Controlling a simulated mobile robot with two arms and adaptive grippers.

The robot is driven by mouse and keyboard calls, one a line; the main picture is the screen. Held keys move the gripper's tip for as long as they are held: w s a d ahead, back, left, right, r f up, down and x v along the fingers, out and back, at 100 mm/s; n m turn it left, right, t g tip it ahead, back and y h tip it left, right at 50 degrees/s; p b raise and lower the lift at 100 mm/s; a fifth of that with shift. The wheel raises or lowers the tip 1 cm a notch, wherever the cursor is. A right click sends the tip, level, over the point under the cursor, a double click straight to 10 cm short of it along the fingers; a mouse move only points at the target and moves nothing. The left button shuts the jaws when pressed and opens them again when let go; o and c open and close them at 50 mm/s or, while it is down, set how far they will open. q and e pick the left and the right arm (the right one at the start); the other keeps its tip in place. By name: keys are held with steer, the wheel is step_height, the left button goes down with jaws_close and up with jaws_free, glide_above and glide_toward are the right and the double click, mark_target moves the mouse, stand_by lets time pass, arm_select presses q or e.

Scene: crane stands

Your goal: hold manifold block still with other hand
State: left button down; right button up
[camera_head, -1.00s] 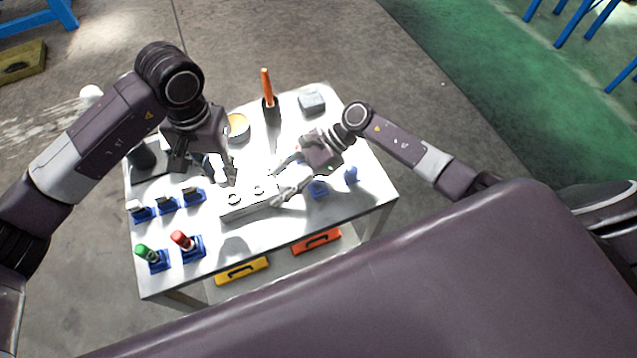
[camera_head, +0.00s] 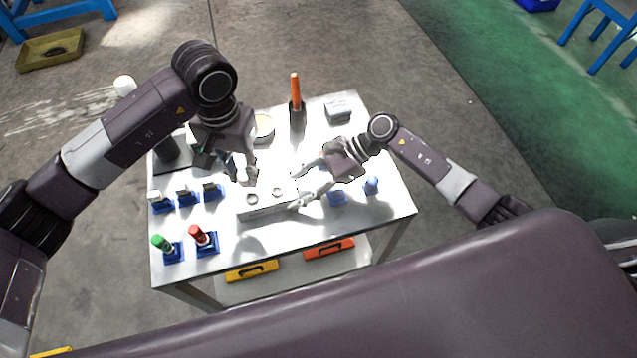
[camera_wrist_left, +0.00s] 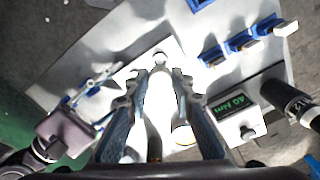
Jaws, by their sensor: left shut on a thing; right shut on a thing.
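The manifold block (camera_head: 262,211) is a pale bar with round ports on top, lying on the table. It also shows, overexposed, in the left wrist view (camera_wrist_left: 125,72). My right gripper (camera_head: 300,192) is shut on the block's right end; its fingers also show in the left wrist view (camera_wrist_left: 92,84). My left gripper (camera_head: 243,177) is shut on a small pale part (camera_wrist_left: 160,88), above the block's left end and close to a port. Glare hides the part's shape and whether it touches the port.
Blue stands with a green-topped piece (camera_head: 160,241), a red-topped piece (camera_head: 197,234) and several others line the left. An orange-handled tool (camera_head: 295,88) and a grey box (camera_head: 338,107) stand at the back. A display box (camera_wrist_left: 238,107) is near my left gripper.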

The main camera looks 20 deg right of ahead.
arm_select(q)
steer(key=shift+m, duration=0.7)
steer(key=shift+f, duration=2.35)
steer(key=shift+f, duration=0.85)
steer(key=m, duration=0.5)
steer(key=c, duration=1.6)
jaws_free()
steer(key=shift+c, duration=0.7)
